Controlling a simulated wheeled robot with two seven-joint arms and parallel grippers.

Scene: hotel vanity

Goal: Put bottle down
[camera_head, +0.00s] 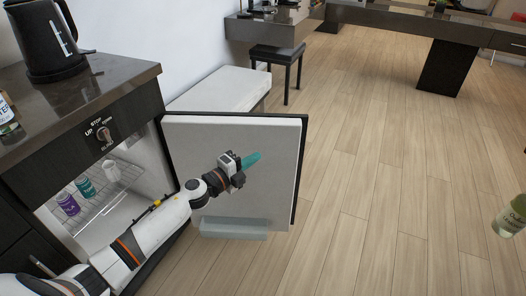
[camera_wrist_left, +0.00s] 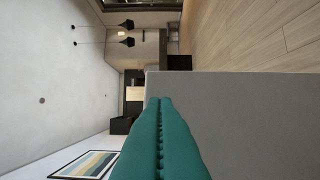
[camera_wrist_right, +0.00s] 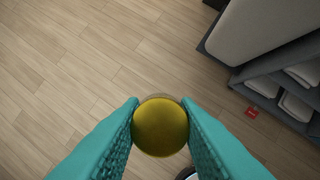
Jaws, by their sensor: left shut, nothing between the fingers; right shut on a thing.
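A bottle (camera_head: 510,218) with a pale label and yellow-green contents shows at the right edge of the head view, above the floor. In the right wrist view its round yellow end (camera_wrist_right: 160,126) sits between the teal fingers of my right gripper (camera_wrist_right: 161,122), which is shut on it. The right gripper is outside the head view. My left gripper (camera_head: 252,159) is shut and empty, in front of the inner face of the open fridge door (camera_head: 262,190). Its teal fingers (camera_wrist_left: 160,115) lie together in the left wrist view, beside the grey door panel.
The open mini fridge holds several small bottles on a wire shelf (camera_head: 100,205). A dark countertop (camera_head: 80,98) above it carries a black kettle (camera_head: 48,40) and another bottle (camera_head: 6,115). A black stool (camera_head: 279,56) stands behind the door. The wooden floor at right is clear.

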